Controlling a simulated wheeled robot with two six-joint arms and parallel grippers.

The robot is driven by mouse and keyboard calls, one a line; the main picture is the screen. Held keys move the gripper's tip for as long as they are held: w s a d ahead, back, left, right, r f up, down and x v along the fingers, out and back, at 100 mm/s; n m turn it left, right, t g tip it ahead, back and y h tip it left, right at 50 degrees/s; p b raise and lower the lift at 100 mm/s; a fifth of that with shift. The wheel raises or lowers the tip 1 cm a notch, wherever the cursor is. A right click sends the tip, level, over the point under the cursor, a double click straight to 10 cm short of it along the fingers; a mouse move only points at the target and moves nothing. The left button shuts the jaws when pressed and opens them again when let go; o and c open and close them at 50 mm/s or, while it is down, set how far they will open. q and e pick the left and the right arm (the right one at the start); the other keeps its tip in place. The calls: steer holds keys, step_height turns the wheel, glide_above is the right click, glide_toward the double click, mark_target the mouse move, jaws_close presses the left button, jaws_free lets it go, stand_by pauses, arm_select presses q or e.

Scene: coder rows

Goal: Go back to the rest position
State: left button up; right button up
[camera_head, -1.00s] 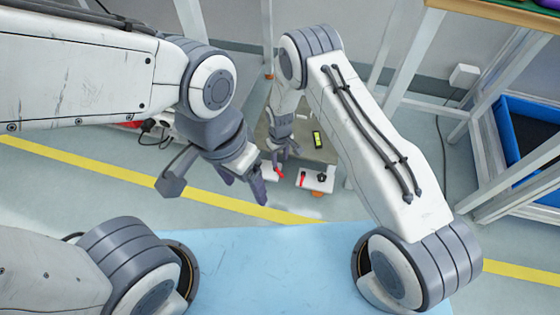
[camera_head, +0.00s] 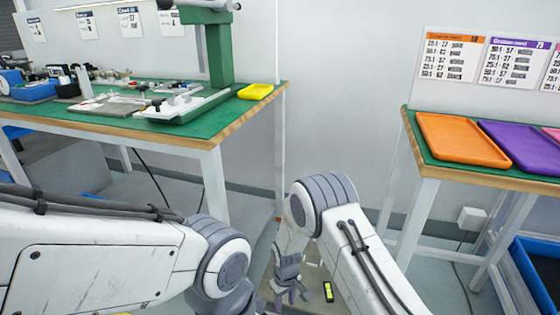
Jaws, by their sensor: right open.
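My right gripper (camera_head: 291,294) hangs low at the bottom middle of the head view. Its fingers are spread and hold nothing that I can see. My right arm (camera_head: 350,245) comes up from the bottom and bends over to it. My left arm (camera_head: 130,250) comes in from the left, with its joint at the bottom of the picture. My left gripper is below the picture edge.
A right bench holds an orange tray (camera_head: 462,140) and a purple tray (camera_head: 520,146). A blue bin (camera_head: 535,270) stands below. A yellow-black device (camera_head: 328,291) lies near my right gripper.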

steer(key=s+a+r+p, duration=0.1)
steer(key=s+r, duration=0.4)
steer(key=r, duration=0.7)
steer(key=s+a+r+p, duration=0.15)
steer(key=s+r, duration=0.35)
steer(key=r, duration=0.7)
steer(key=s+d+r+y+p, duration=0.1)
steer(key=s+d+r+p, duration=0.15)
steer(key=s+r, duration=0.55)
steer(key=s+d+r+p, duration=0.1)
steer(key=s+d+r, duration=0.2)
steer(key=s+r, duration=0.5)
step_height(320, 180, up, 34)
steer(key=s+p, duration=0.1)
steer(key=p, duration=3.5)
steer(key=shift+s+r, duration=0.2)
steer(key=shift+s, duration=0.15)
